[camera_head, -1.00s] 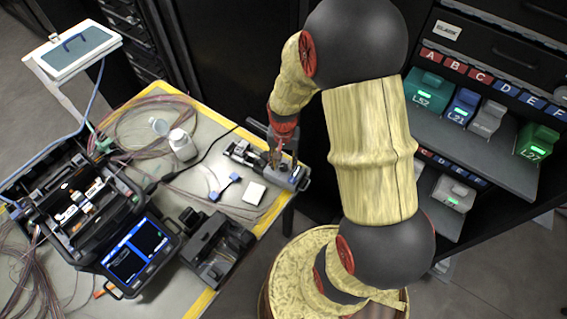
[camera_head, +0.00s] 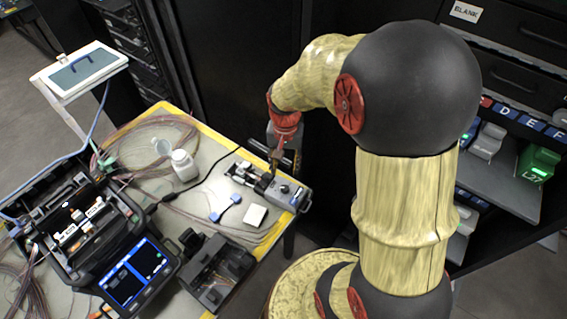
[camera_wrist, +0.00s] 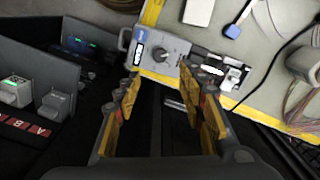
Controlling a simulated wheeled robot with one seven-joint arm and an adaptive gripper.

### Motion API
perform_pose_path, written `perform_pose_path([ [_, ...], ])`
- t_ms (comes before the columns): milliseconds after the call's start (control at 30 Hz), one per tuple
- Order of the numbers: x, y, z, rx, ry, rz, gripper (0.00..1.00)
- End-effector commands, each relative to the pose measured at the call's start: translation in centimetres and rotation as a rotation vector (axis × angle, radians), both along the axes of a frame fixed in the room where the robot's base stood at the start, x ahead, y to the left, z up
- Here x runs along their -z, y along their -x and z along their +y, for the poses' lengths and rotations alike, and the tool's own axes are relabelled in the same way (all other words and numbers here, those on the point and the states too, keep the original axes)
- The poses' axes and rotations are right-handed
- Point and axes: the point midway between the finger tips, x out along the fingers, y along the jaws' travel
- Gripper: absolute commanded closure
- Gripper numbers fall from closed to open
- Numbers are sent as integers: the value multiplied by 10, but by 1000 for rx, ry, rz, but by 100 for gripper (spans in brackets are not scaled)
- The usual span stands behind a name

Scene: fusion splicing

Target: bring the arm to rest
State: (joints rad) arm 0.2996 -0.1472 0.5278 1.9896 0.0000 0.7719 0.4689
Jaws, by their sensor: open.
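My gripper (camera_head: 274,160) hangs at the right edge of the workbench in the head view, close to a small grey-blue device with a knob (camera_head: 287,193). In the wrist view my gripper (camera_wrist: 163,95) has its yellow-padded fingers spread wide apart with nothing between them. The device (camera_wrist: 158,52) shows ahead of the fingertips in the wrist view. The fingers point toward the bench edge, and a dark gap lies below. In the head view my upper arm covers part of the shelf on the right.
The fusion splicer (camera_head: 95,235) with its lit screen stands on the bench at the left. A white bottle (camera_head: 184,165), a blue connector piece (camera_head: 225,207), a white square (camera_head: 255,216) and a black holder (camera_head: 213,270) lie on the bench. A rack shelf with labelled modules (camera_head: 540,160) is at the right.

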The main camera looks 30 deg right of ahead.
Motion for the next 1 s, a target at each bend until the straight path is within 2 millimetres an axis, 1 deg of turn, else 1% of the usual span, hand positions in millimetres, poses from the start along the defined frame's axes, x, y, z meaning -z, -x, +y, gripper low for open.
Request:
perform_pose_path([
  [267, 0, 0, 0, -4, 0, 0, 60],
  [367, 0, 1, 0, -36, -1, 4, 60],
  [433, 3, 8, 2, -86, -8, 21, 60],
  [500, 4, 26, 8, -156, -20, 51, 60],
  [600, -23, 44, 19, -265, -12, 28, 60],
  [767, -64, 63, 39, -407, 17, -36, 60],
  [1000, -135, 98, 79, -616, 101, -210, 60],
])
